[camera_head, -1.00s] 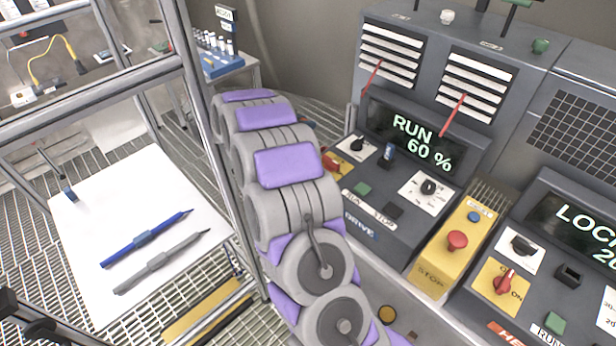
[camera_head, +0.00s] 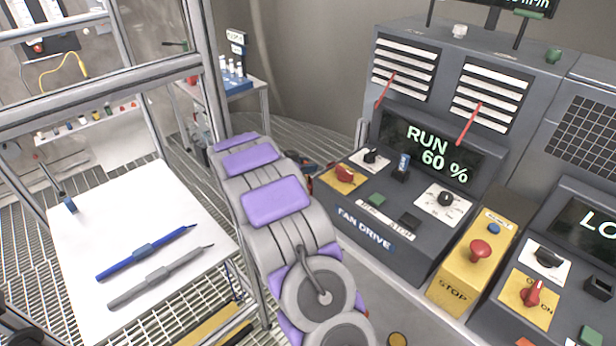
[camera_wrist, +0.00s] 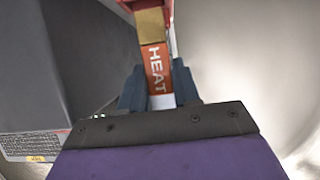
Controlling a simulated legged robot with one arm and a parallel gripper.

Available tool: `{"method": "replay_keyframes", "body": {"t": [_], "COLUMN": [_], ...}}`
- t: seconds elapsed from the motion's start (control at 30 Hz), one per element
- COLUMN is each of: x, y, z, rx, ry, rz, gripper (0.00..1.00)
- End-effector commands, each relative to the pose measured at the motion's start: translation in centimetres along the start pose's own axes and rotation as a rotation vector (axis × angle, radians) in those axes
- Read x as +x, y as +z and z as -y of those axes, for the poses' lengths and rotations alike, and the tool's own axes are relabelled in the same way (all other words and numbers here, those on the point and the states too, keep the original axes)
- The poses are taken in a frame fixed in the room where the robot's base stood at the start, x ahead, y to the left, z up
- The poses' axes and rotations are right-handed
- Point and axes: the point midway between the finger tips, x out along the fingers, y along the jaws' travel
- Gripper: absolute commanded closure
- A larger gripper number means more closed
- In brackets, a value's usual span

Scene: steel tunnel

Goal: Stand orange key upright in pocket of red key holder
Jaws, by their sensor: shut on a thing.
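In the wrist view, my gripper (camera_wrist: 158,88) is shut on the orange key (camera_wrist: 157,70). Its orange part carries white letters reading HEAT, and a brass-coloured part (camera_wrist: 150,24) lies beyond it. A red piece (camera_wrist: 130,3) at the top edge of the wrist view may be the red key holder; it is cut off by the frame. I cannot tell whether the key touches it or sits in a pocket. In the head view, my arm hides the gripper and key, and I cannot pick out the holder for certain.
A fan drive console (camera_head: 365,232) stands right of my arm, with a yellow stop box (camera_head: 460,280) beside it. A blue tray (camera_head: 238,86) stands farther back.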

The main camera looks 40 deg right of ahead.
Motion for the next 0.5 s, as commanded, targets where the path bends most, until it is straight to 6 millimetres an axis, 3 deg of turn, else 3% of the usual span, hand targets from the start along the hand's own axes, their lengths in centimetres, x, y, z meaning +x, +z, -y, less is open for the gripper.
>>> {"method": "replay_keyframes", "body": {"t": [0.2,0.43,0.47,0.5], "x": [2.9,3.4,3.2,2.9], "y": [2.8,3.1,3.1,3.1], "z": [-0.1,0.0,0.0,-0.1], "rx": [-0.001,-0.001,-0.001,-0.001], "ry": [0.002,0.003,0.003,0.003], "rz": [0.014,0.021,0.019,0.016], "gripper": [1.0,1.0,0.65,0.61]}}
